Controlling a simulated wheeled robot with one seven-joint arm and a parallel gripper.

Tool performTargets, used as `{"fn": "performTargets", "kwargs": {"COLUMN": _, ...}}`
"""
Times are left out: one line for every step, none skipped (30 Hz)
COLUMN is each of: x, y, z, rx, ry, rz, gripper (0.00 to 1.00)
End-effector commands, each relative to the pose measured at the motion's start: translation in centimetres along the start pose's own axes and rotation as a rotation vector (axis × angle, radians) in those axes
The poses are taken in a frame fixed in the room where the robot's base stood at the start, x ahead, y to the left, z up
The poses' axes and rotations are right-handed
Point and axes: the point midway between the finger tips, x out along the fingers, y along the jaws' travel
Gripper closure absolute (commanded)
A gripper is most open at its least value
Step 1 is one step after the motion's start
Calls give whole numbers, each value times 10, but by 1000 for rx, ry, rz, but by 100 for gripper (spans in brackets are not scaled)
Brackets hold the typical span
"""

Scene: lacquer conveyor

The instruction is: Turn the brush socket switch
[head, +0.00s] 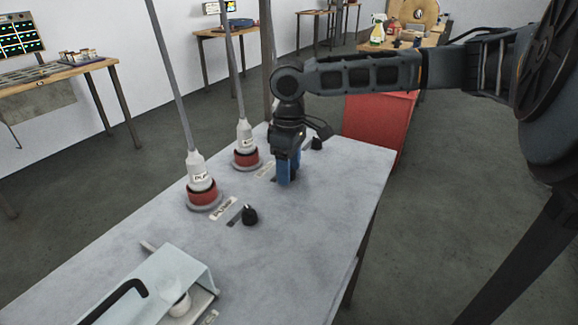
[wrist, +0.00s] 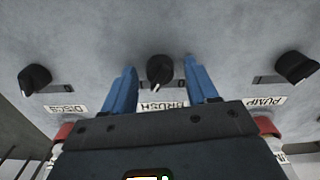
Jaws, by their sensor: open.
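The brush switch is a black knob (wrist: 159,70) with a white pointer mark, beside the upside-down BRUSH label (wrist: 163,105) in the wrist view. My gripper (wrist: 159,75) is open, with one blue finger on each side of this knob. Gaps show between the fingers and the knob, so contact is not visible. In the head view my gripper (head: 286,180) points down at the grey tabletop (head: 325,195) and hides the brush knob. The red brush socket (head: 246,160) with a white plug stands to its left.
The PUMP knob (wrist: 297,68) and DISCS knob (wrist: 35,78) flank the brush knob. The red pump socket (head: 203,195) holds a plug on a hanging grey cable. A red cabinet (head: 378,125) stands behind the table.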

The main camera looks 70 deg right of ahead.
Motion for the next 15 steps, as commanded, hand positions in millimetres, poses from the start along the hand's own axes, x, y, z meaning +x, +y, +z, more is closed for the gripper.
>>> {"fn": "performTargets", "kwargs": {"x": 0, "y": 0, "z": 0, "rx": 0, "ry": 0, "rz": 0, "gripper": 42}}
{"fn": "performTargets", "kwargs": {"x": 0, "y": 0, "z": 0, "rx": 0, "ry": 0, "rz": 0, "gripper": 42}}
{"fn": "performTargets", "kwargs": {"x": 0, "y": 0, "z": 0, "rx": 0, "ry": 0, "rz": 0, "gripper": 46}}
{"fn": "performTargets", "kwargs": {"x": 0, "y": 0, "z": 0, "rx": 0, "ry": 0, "rz": 0, "gripper": 49}}
{"fn": "performTargets", "kwargs": {"x": 0, "y": 0, "z": 0, "rx": 0, "ry": 0, "rz": 0, "gripper": 52}}
{"fn": "performTargets", "kwargs": {"x": 0, "y": 0, "z": 0, "rx": 0, "ry": 0, "rz": 0, "gripper": 55}}
{"fn": "performTargets", "kwargs": {"x": 0, "y": 0, "z": 0, "rx": 0, "ry": 0, "rz": 0, "gripper": 58}}
{"fn": "performTargets", "kwargs": {"x": 0, "y": 0, "z": 0, "rx": 0, "ry": 0, "rz": 0, "gripper": 61}}
{"fn": "performTargets", "kwargs": {"x": 0, "y": 0, "z": 0, "rx": 0, "ry": 0, "rz": 0, "gripper": 65}}
{"fn": "performTargets", "kwargs": {"x": 0, "y": 0, "z": 0, "rx": 0, "ry": 0, "rz": 0, "gripper": 68}}
{"fn": "performTargets", "kwargs": {"x": 0, "y": 0, "z": 0, "rx": 0, "ry": 0, "rz": 0, "gripper": 71}}
{"fn": "performTargets", "kwargs": {"x": 0, "y": 0, "z": 0, "rx": 0, "ry": 0, "rz": 0, "gripper": 74}}
{"fn": "performTargets", "kwargs": {"x": 0, "y": 0, "z": 0, "rx": 0, "ry": 0, "rz": 0, "gripper": 77}}
{"fn": "performTargets", "kwargs": {"x": 0, "y": 0, "z": 0, "rx": 0, "ry": 0, "rz": 0, "gripper": 80}}
{"fn": "performTargets", "kwargs": {"x": 0, "y": 0, "z": 0, "rx": 0, "ry": 0, "rz": 0, "gripper": 84}}
